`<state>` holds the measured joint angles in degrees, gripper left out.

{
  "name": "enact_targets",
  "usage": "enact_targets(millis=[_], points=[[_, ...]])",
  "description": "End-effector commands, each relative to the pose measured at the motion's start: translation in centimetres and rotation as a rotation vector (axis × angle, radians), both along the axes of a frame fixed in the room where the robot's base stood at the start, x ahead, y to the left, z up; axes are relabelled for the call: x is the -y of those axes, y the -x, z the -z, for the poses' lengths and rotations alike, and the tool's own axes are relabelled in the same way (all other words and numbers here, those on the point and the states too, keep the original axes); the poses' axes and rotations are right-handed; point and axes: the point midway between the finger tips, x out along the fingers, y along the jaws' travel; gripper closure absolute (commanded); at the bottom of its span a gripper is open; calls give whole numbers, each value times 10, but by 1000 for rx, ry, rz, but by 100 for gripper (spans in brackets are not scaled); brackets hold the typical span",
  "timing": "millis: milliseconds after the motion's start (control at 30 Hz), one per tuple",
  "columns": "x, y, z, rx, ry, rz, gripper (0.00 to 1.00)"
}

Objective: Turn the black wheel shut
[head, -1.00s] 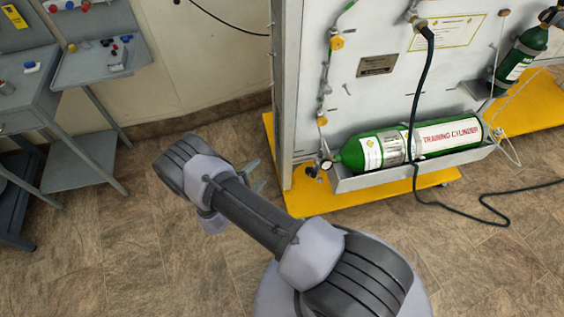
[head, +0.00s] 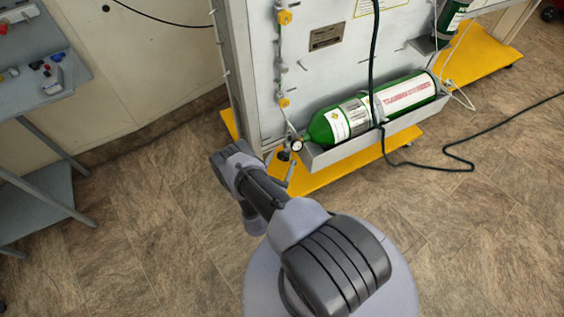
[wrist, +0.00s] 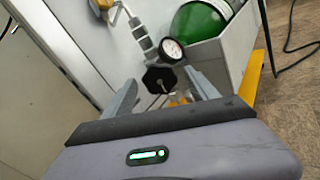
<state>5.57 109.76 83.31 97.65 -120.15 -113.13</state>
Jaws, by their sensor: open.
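The black wheel (wrist: 157,80) is a small knob with lobed edges. In the wrist view it shows between and beyond the two fingertips of my gripper (wrist: 161,79). My gripper is open and empty, and I cannot tell the exact gap to the wheel. A round white pressure gauge (wrist: 171,50) sits just above and right of the wheel. The green cylinder (wrist: 197,28) lies behind it. In the head view the wheel (head: 283,156) is a small dark spot beside the gauge, and my arm partly hides the gripper.
The cylinder lies in a grey trough (head: 366,146) on the panel, above a yellow base (head: 330,178). Vertical piping with yellow fittings (head: 284,102) rises above the wheel. A black hose (head: 428,163) trails on the floor at right. A grey cart (head: 40,205) stands left. Floor between is clear.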

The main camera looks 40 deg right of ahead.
Motion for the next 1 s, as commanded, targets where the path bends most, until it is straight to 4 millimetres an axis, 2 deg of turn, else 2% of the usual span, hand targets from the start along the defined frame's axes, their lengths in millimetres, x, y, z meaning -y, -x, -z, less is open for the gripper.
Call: enact_targets(millis=[133,367,467,700,1000], points=[[9,-5,0,0,1,0,33],[10,-6,-1,0,0,-1,33],[10,-6,-1,0,0,-1,48],[10,-5,-1,0,0,-1,95],[10,-5,-1,39,-22,-1,95]])
